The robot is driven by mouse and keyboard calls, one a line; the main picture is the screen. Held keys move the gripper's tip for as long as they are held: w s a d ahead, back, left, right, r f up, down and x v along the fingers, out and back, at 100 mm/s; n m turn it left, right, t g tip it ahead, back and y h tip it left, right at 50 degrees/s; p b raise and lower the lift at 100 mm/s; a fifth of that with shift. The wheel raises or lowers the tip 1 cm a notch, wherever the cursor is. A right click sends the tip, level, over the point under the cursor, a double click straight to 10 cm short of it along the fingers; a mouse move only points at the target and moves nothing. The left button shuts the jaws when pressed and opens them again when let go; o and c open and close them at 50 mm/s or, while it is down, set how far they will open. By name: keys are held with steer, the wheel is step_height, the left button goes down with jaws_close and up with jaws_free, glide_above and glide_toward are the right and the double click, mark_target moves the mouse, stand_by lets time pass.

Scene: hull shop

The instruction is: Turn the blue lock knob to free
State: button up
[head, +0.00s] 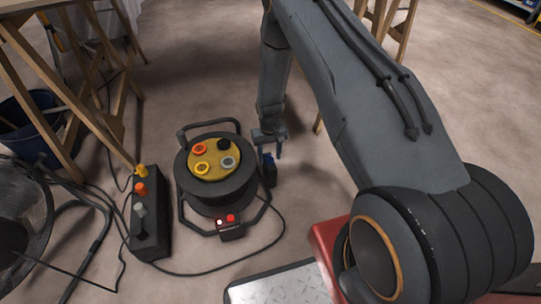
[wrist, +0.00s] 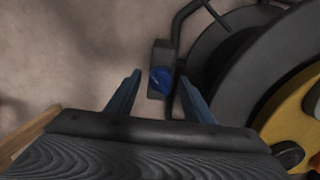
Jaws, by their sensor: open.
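The blue lock knob (wrist: 160,80) is a round blue disc with a pale line across it, on a dark box fixed at the side of the cable reel. In the wrist view it sits between and just beyond the two fingertips of my gripper (wrist: 160,95), which is open and empty. In the head view my gripper (head: 268,146) is at the right side of the cable reel (head: 222,195), above the dark box (head: 270,172); only a bit of blue shows there. I cannot tell whether the fingers touch the knob.
The reel's yellow face (head: 207,172) carries several coloured sockets. A black power strip (head: 150,225) with coloured plugs stands to its left, and loose cables lie around. Wooden trestles (head: 75,95) and a blue bucket (head: 35,125) are at left.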

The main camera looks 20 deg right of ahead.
steer(key=c, duration=1)
steer(key=shift+c, duration=0.2)
steer(key=shift+n, duration=0.3)
steer(key=n+p, duration=0.1)
steer(key=n, duration=0.2)
steer(key=n+p, duration=0.1)
steer(key=n, duration=0.4)
steer(key=n+p, duration=0.1)
steer(key=n, duration=0.8)
steer(key=shift+p, duration=0.3)
steer(key=shift+n, duration=0.3)
